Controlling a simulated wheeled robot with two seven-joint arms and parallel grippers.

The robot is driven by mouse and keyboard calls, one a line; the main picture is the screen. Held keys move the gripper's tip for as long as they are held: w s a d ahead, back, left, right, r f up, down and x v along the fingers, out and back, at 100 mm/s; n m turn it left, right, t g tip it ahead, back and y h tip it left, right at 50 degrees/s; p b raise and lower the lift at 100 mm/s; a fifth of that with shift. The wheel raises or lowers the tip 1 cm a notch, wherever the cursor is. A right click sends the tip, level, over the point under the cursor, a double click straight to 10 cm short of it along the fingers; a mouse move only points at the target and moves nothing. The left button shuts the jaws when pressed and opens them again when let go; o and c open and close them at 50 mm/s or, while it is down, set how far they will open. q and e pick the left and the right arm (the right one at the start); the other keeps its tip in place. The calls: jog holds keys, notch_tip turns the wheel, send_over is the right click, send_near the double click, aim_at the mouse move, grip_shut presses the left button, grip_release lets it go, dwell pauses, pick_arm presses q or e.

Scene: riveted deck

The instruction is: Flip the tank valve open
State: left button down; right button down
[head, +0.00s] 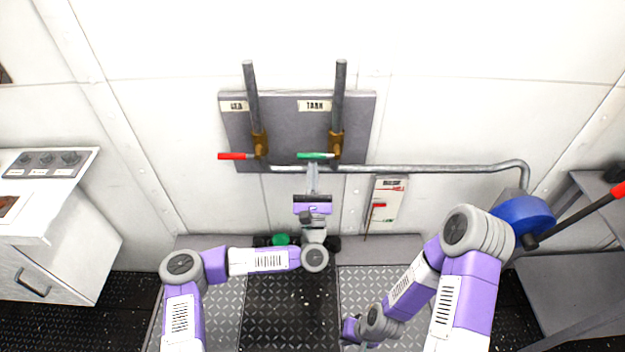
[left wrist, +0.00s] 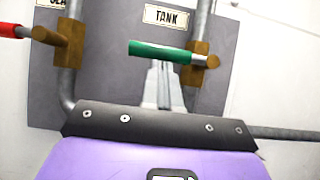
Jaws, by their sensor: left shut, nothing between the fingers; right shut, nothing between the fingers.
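The tank valve is a brass body (head: 336,145) on the right vertical pipe, below a TANK label (head: 314,106). Its green handle (head: 315,155) lies level, pointing left across the pipe line. The handle (left wrist: 160,51) and brass body (left wrist: 203,65) also show in the left wrist view. My left gripper (head: 312,168) is shut and empty, fingers pointing up just below the handle. In the left wrist view its fingertips (left wrist: 162,68) end at the handle's lower edge; I cannot tell whether they touch. My right gripper (head: 350,330) is low near the bottom edge, shut and far from the valve.
A second valve with a red handle (head: 235,156) sits on the left pipe, also level. A grey pipe (head: 430,169) runs right along the wall. A control cabinet (head: 60,245) stands left, and a blue wheel-like part (head: 522,216) right.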

pick_arm(q)
jog(key=shift+m, duration=0.3)
jog(key=shift+a+r+m+h, duration=0.15)
jog(key=shift+r+m+h, duration=0.05)
jog(key=shift+m+h, duration=0.85)
